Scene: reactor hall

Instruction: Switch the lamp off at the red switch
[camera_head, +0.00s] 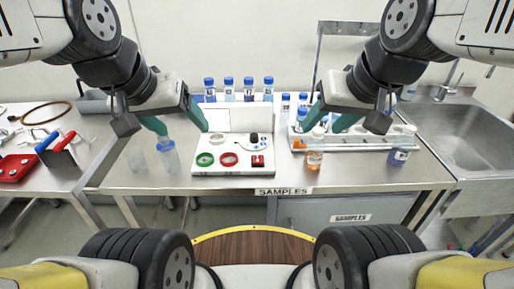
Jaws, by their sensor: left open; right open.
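A white control panel (234,171) lies on the steel bench near its front edge. At its right is a small red switch (258,161); its position is too small to tell. Beside it are a red ring (228,160), a green ring (205,160), a black knob (253,139) and a pale round part (217,138), perhaps the lamp; I cannot tell whether it is lit. My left gripper (181,124) is open and empty, to the left of the panel. My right gripper (327,122) is open, up and right of the panel, in front of a rack.
Clear vessels (168,158) stand below my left gripper. An orange-filled bottle (314,158) and a blue-labelled bottle (399,155) stand right of the panel. Several blue-capped bottles (229,90) line the back. A sink (455,120) is at right, a tool table (85,165) at left.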

